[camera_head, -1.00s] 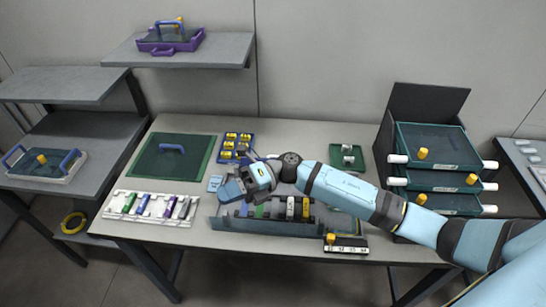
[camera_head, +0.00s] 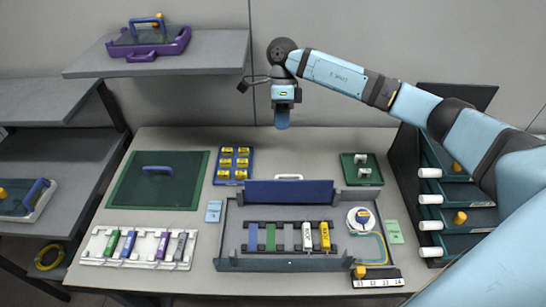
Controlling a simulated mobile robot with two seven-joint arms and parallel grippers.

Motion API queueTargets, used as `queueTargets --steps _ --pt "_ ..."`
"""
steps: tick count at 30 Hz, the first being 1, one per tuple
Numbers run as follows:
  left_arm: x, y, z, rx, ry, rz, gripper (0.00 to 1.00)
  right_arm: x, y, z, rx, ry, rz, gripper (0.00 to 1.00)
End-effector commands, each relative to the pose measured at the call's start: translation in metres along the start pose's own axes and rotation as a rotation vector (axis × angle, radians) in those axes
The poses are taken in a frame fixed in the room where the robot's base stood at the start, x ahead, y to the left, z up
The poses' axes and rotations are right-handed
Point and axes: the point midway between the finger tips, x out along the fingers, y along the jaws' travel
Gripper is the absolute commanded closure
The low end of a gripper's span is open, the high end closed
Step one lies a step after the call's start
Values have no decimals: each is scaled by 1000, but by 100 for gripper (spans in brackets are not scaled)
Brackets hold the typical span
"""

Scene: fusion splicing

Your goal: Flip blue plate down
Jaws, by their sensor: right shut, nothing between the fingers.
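The blue plate (camera_head: 262,193) stands upright along the back side of the grey tray (camera_head: 228,240), with its broad face toward me. A white handle-like piece (camera_head: 289,177) shows at its top edge. My right gripper (camera_head: 282,122) is raised above and behind the plate, clear of it, pointing down. It is shut with nothing held. The tray is open in front of the plate and shows coloured modules (camera_head: 307,236) in a row and a white round spool (camera_head: 361,219) with a yellow fibre. My left gripper is not in view.
A green mat with a blue handle (camera_head: 157,185) lies at left, a white rack (camera_head: 92,246) of coloured pens in front of it. A blue tray of yellow blocks (camera_head: 234,151) and a green tray (camera_head: 347,170) stand behind. Dark drawers (camera_head: 465,193) stand at right.

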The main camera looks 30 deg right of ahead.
Motion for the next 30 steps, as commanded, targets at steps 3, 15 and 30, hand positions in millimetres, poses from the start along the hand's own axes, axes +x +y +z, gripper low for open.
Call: queueTargets --steps 3,15,30 --pt "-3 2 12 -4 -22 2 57 0 0 0 0 1 0 100" --pt "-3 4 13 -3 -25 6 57 18 0 0 0 2 3 100" --pt "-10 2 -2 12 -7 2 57 104 17 0 -4 -1 2 100"
